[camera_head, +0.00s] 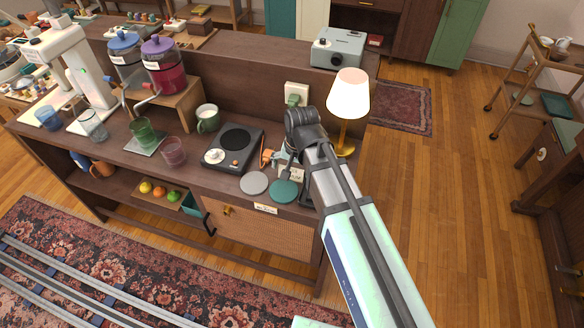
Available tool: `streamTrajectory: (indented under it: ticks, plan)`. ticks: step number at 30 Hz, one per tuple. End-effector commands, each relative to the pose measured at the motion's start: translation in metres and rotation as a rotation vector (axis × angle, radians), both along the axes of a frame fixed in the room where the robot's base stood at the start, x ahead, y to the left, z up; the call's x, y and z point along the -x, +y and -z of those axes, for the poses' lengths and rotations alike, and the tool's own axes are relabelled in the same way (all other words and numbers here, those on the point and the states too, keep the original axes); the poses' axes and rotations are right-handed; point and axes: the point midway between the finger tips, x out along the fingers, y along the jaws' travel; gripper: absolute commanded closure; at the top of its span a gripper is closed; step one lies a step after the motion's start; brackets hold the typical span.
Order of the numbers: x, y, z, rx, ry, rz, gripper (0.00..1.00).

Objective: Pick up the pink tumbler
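The pink tumbler (173,151) is a clear, pinkish glass standing upright on the sideboard top near its front edge. It is right of the green tumbler (143,132) and left of the black hot plate. My arm reaches up from the bottom right, with its dark far joint above the right end of the sideboard, beside the lamp. My gripper (291,168) seems to be below that joint, well right of the pink tumbler and apart from it. Its fingers cannot be made out clearly, so I cannot tell whether they are open or shut.
The hot plate (233,149), a green mug (207,118), a grey disc (254,183) and a teal disc (285,191) share the top. A lit lamp (348,97) stands at the right end. A wooden riser (178,103) with two drink dispensers is behind the tumblers.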

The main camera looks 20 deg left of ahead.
Motion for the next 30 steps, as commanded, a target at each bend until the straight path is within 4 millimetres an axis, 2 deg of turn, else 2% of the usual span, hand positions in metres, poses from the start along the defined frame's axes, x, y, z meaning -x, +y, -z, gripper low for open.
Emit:
streamTrajectory:
  ticks: [8, 14, 19, 30]
  plan:
    - [0.000, 0.000, -0.001, 0.000, 0.000, 0.000, 0.00]
    - [0.001, -0.001, -0.011, 0.000, -0.001, 0.000, 0.00]
    - [0.002, -0.004, -0.032, -0.002, -0.003, 0.000, 0.00]
    - [0.008, -0.012, -0.091, -0.001, -0.002, 0.001, 0.00]
